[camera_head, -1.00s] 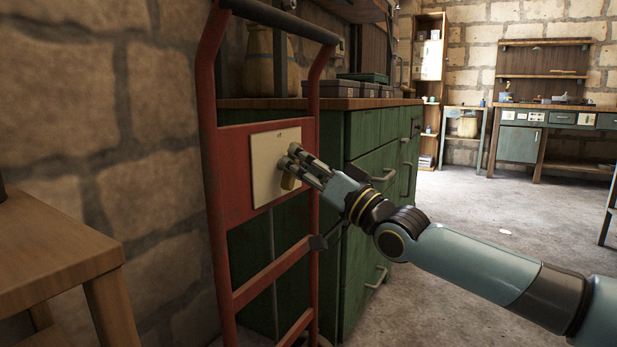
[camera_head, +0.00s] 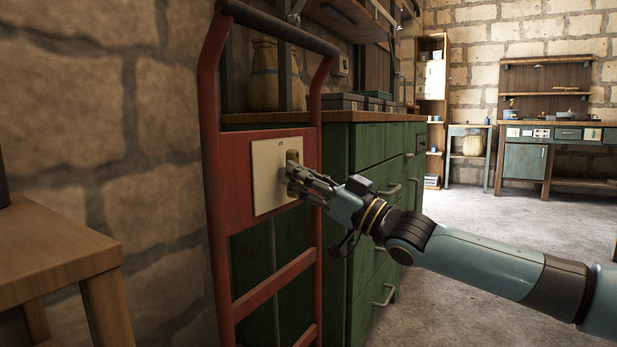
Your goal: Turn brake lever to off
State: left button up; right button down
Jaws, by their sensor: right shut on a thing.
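The brake lever (camera_head: 292,156) is a small brass-coloured piece on a pale plate (camera_head: 267,178). The plate is fixed to a red upright frame (camera_head: 231,190). My right gripper (camera_head: 294,174) is shut on the lever at the plate's right side, and its fingers hide part of it. The brass part shows just above the fingers. A small dark mark stands near the plate's top, too small to read. My left gripper is out of view.
A green cabinet (camera_head: 366,146) with drawers stands right behind the red frame. A wooden table (camera_head: 55,245) is at the lower left, beside the stone wall (camera_head: 70,95). The floor (camera_head: 465,220) to the right is open, with a workbench (camera_head: 556,128) at the back.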

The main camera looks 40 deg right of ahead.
jog(key=shift+f, duration=0.2)
jog(key=c, duration=1.2)
grip_release()
jog(key=shift+w, duration=0.1)
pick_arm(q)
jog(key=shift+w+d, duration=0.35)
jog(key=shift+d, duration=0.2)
pick_arm(e)
jog(key=d+v, duration=0.1)
jog(key=v, duration=1.2)
jog(key=shift+w+r, duration=0.15)
jog(key=shift+r, duration=0.25)
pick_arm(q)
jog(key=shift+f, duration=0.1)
pick_arm(e)
jog(key=shift+d, duration=0.15)
